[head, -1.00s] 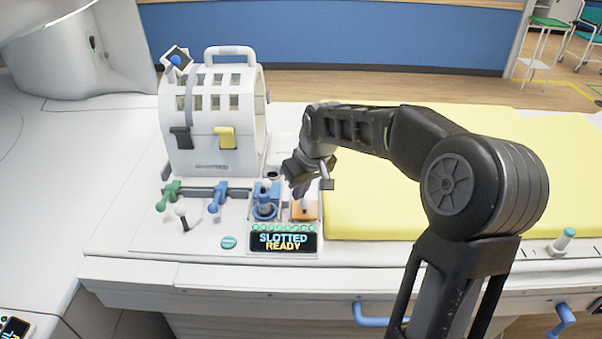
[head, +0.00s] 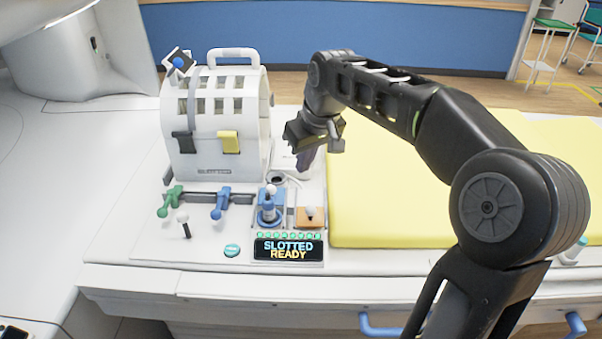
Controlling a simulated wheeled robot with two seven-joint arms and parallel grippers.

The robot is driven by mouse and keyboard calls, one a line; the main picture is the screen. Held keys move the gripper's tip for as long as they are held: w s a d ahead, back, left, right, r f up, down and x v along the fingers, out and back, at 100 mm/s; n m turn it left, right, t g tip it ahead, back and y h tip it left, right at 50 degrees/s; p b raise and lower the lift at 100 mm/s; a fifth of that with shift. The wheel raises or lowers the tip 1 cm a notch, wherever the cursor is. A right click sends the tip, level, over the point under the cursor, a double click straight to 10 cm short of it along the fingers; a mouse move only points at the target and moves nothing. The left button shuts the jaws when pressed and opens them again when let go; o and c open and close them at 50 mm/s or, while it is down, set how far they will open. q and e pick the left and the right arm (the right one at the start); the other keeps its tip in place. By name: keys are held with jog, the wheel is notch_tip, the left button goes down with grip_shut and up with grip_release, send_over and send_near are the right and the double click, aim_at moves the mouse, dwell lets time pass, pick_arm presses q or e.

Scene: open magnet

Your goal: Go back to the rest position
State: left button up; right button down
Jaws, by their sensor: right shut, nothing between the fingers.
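My right gripper (head: 306,160) hangs from my right arm above the back of the panel, to the right of the white slotted coil housing (head: 217,130). It points down, is shut and holds nothing. The display (head: 288,249) reads "SLOTTED READY". My left gripper is not in view.
A green lever (head: 171,201), a blue lever (head: 221,203) and a small white-tipped stick (head: 184,222) stand on the panel. A teal button (head: 232,250) is at its front. A yellow pad (head: 375,205) lies on the bed to the right.

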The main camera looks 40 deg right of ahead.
jog(key=shift+s+r, duration=0.15)
jog(key=shift+r, duration=0.1)
dwell(0.3)
